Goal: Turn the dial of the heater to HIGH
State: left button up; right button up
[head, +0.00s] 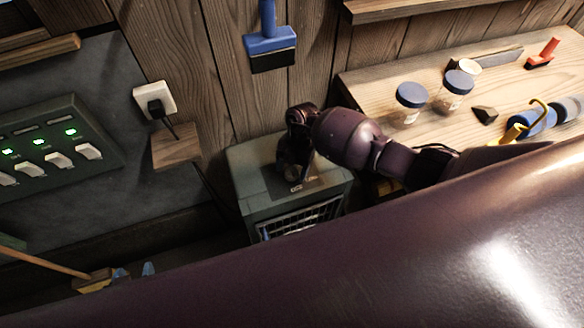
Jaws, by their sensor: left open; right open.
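The heater (250,180) is a grey-green box with a wire grille on its front, standing below the wooden wall in the middle of the head view. Its top carries a darker panel (318,184) with a small pale marking. My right gripper (291,172) comes in from the right and points down at this panel, with its jaws open. The gripper covers the place where the dial would show, so I cannot make out the dial, its setting or any contact with it. My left gripper is not in view.
A wooden bench (375,80) right of the heater holds two blue-lidded jars (411,95) and several tools. A plug (155,100) sits in a wall socket, above a small wooden block (176,147). A switch panel (50,145) is at left. My own purple link fills the foreground.

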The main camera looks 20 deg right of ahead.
jog(key=shift+f, duration=0.1)
jog(key=c, duration=0.9)
